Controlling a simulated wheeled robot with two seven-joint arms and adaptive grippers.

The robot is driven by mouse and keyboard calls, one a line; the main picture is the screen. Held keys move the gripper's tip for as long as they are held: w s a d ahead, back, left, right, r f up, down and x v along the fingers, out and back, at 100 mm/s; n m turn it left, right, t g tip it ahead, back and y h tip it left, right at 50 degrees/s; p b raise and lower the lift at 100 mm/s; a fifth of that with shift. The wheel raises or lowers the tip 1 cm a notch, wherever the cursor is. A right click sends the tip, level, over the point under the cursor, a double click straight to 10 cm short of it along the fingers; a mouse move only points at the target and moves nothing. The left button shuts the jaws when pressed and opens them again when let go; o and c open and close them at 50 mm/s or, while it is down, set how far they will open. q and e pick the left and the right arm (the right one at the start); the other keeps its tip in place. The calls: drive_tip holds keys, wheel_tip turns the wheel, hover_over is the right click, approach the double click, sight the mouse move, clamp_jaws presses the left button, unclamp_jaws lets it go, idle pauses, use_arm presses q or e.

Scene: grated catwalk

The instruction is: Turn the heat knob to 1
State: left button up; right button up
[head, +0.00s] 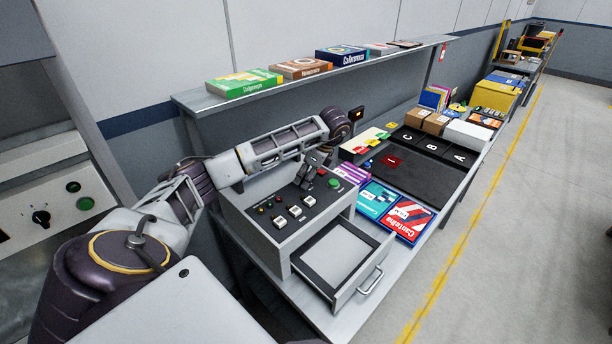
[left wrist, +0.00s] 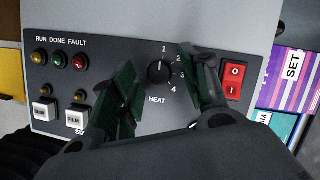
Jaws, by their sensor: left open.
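The heat knob (left wrist: 159,73) is round and black, on the dark panel of a grey control box (head: 262,232). Marks 1, 2, 3 and 4 run around its upper and right side. A short pale mark shows near its top edge, towards the 1; its exact setting is hard to read. My left gripper (head: 312,172) is over the panel in the head view and hides the knob there. In the left wrist view its open fingers stand on either side of the knob, with gaps visible. My right gripper is out of view.
The panel also has a red rocker switch (left wrist: 234,80), a green button (head: 335,183), lamps and white buttons. The box's drawer (head: 368,283) is open at the front. Boxes (head: 408,219) lie to the right. A shelf (head: 300,79) with boxes runs behind.

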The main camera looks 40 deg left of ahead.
use_arm(q)
drive_tip(key=shift+r, duration=0.1)
drive_tip(key=shift+w+d+r, duration=0.1)
drive_tip(key=shift+r, duration=0.05)
drive_tip(key=v, duration=1.1)
idle(1.6)
drive_tip(key=shift+d+r, duration=0.15)
idle(0.4)
